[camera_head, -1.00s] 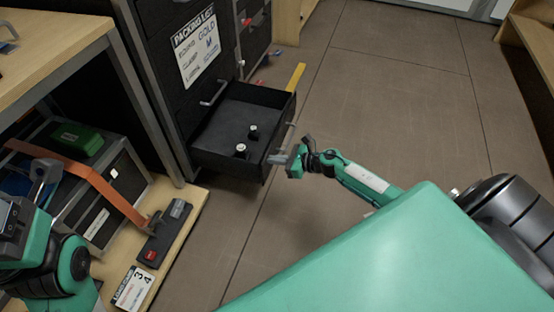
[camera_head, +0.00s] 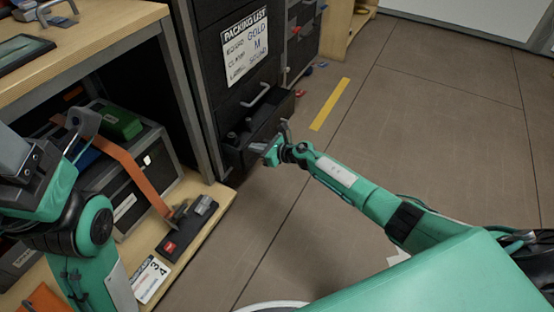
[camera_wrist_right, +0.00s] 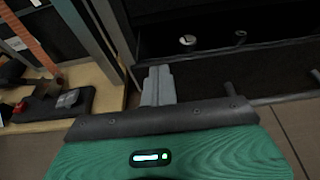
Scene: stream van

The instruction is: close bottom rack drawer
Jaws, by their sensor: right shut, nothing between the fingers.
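The bottom rack drawer (camera_head: 287,112) is partly open, sticking out a short way from the black rack. In the right wrist view its dark front (camera_wrist_right: 275,72) spans the upper right, and two small items with pale tops lie inside. My right gripper (camera_head: 260,149) is shut and empty, with its fingertips at the drawer's front; I cannot tell whether they touch it. Its grey fingers (camera_wrist_right: 158,86) also show in the right wrist view, left of the drawer's handle.
A wooden bench (camera_head: 95,28) with a lower shelf stands left of the rack. The shelf holds a grey case (camera_head: 150,160), a green box (camera_head: 120,124), an orange strap and a black tool (camera_head: 187,225).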

